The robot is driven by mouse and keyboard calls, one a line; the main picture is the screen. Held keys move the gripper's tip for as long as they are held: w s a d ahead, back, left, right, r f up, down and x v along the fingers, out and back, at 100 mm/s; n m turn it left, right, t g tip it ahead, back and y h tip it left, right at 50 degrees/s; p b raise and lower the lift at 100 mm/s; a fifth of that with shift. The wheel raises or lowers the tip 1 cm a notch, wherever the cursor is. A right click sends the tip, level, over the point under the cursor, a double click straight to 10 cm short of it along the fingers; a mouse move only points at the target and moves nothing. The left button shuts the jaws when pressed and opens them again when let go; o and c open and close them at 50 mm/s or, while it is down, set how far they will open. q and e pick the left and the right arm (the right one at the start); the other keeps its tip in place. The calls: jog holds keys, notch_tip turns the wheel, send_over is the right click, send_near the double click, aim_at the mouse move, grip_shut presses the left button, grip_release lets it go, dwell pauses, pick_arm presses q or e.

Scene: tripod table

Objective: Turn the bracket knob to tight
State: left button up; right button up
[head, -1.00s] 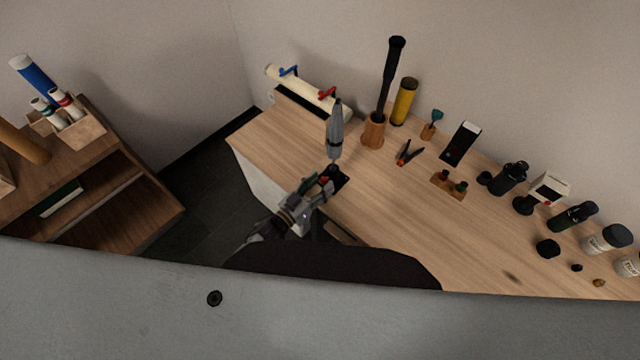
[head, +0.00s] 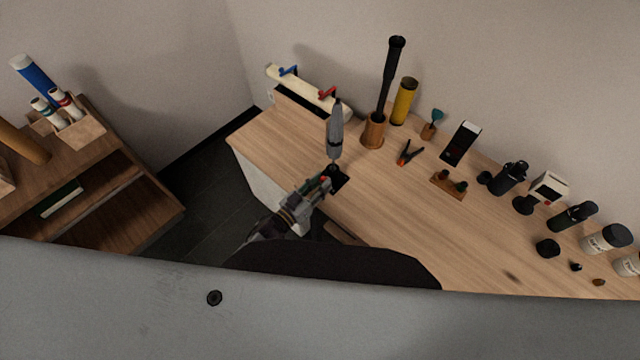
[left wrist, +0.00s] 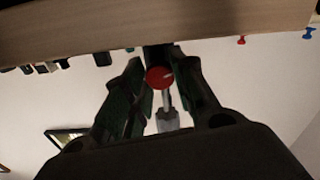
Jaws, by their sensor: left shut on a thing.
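The bracket knob (left wrist: 159,77) is a round red knob with a pale line on its face, pointing right in the left wrist view. It sits on the dark bracket (head: 339,179) at the table's left front edge. My left gripper (head: 325,184) is at the bracket, with its fingers on either side of the knob and shut on it. The fingers hide most of the knob in the head view. A grey folded thing (head: 335,130) stands upright just behind the bracket. My right gripper is not in view.
The wooden table (head: 400,220) has clear room in its middle. A wooden cup (head: 373,131) with a tall black thing, a yellow cylinder (head: 404,101) and orange-tipped pliers (head: 409,153) stand or lie behind. A brown shelf (head: 150,205) is at the left.

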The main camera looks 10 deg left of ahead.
pick_arm(q)
jog(key=shift+m, duration=2.7)
jog(key=o, duration=1)
jog(key=shift+o, duration=0.2)
jog(key=shift+s+a, duration=0.1)
jog(key=v, duration=1.1)
jog(key=shift+s+a, duration=0.2)
jog(key=shift+s, duration=0.1)
